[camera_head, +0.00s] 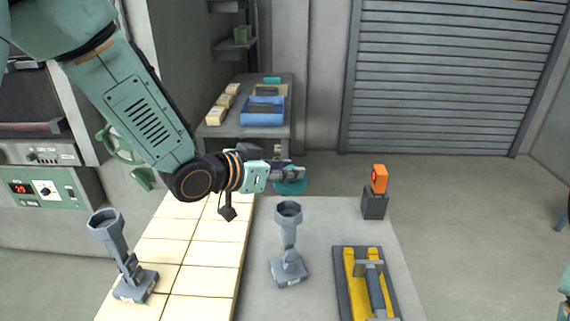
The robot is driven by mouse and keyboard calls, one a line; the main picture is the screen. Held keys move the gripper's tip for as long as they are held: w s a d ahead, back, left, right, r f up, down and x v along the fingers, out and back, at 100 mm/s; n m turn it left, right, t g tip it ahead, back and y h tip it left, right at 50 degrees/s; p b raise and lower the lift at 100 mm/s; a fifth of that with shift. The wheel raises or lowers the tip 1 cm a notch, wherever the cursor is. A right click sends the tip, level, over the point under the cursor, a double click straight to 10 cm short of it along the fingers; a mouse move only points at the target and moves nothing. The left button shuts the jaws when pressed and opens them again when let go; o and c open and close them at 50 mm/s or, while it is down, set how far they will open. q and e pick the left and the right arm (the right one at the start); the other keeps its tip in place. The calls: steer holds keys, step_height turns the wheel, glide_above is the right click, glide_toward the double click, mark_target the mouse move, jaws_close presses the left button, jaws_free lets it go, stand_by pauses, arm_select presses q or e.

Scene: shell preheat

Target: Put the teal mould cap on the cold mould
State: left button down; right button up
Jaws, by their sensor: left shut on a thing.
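My left gripper (288,172) reaches in from the left and is shut on the teal mould cap (290,187). It holds the cap above and just behind a grey cup-topped mould (288,238), apart from it. This mould stands upright on the grey tabletop. A second, similar mould (120,258) stands on the cream tiles at the left. I cannot tell from the picture which mould is cold. My right gripper is not in view.
An orange device (379,179) sits on a dark block at the table's back right. A yellow and grey tray (346,285) with a grey tool lies at front right. An oven panel with a red display (20,188) stands left. A back bench holds a blue bin (262,112).

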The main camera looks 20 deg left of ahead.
mark_target(285, 190)
arm_select(q)
steer(key=f+b, duration=0.1)
steer(key=f, duration=0.1)
steer(key=w+f+b, duration=0.1)
steer(key=shift+a+f+b, duration=0.3)
steer(key=shift+f+b, duration=0.05)
steer(key=shift+s+f+b, duration=0.2)
steer(key=shift+f+b, duration=0.55)
steer(key=shift+s+d+f+b, duration=0.1)
steer(key=shift+d+f+b, duration=0.05)
steer(key=shift+f+b, duration=0.2)
steer(key=shift+w+f, duration=0.1)
steer(key=shift+w, duration=0.15)
steer(key=shift+s, duration=0.25)
steer(key=shift+w, duration=0.25)
steer(key=shift+s, duration=0.2)
steer(key=shift+w+p, duration=0.2)
steer(key=shift+p, duration=0.1)
